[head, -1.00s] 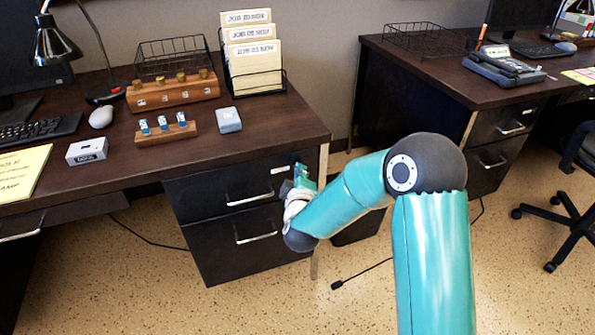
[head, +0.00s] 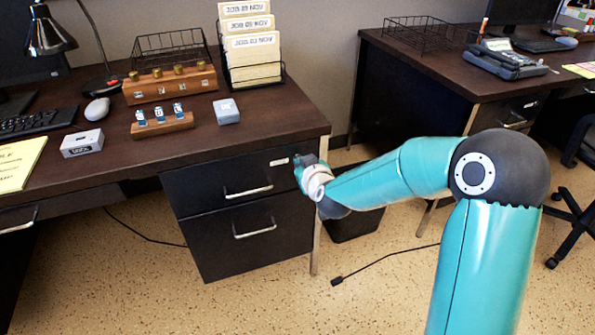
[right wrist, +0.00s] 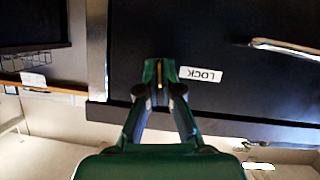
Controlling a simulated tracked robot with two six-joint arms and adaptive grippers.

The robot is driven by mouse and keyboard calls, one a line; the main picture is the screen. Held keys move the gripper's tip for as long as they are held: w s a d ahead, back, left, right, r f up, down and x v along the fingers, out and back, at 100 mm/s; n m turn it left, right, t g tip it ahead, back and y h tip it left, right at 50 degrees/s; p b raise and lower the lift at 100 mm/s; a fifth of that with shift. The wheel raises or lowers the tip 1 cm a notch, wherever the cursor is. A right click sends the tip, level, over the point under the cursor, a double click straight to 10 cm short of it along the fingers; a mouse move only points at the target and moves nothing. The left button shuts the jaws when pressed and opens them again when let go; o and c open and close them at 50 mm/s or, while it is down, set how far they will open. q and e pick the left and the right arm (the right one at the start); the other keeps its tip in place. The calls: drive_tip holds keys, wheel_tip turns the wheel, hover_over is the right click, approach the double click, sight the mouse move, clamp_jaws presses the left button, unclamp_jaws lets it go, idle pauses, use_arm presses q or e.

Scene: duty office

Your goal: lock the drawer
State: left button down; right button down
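The desk's upper drawer (head: 215,187) is black with a silver handle and looks shut, flush with the front. A white label (head: 279,161) near its upper right corner reads LOCK in the right wrist view (right wrist: 201,75), upside down. My right gripper (head: 299,172) is at the drawer front, just right of the label. In the right wrist view its green fingertips (right wrist: 160,75) are close together around a thin brass-coloured piece (right wrist: 159,77), which looks like a key. The lock itself is hidden behind the fingertips. My left gripper is not in view.
A lower drawer (head: 246,250) is below, also shut. A metal desk leg (head: 318,235) and a dark bin (head: 355,225) stand close to my right wrist. On the desktop are a wooden rack with blue tags (head: 162,126) and a file holder (head: 254,60).

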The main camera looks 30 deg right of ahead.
drive_tip(key=shift+s+f+m+y+b, duration=0.1)
drive_tip(key=shift+f+m+y+b, duration=0.35)
drive_tip(key=shift+m+b, duration=0.35)
drive_tip(key=c, duration=1.4)
unclamp_jaws()
drive_tip(key=shift+c, duration=0.2)
drive_tip(key=shift+o, duration=0.4)
drive_tip(key=shift+r, duration=0.2)
drive_tip(key=v, duration=1.1)
drive_tip(key=shift+s, duration=0.4)
drive_tip(key=shift+r, duration=0.1)
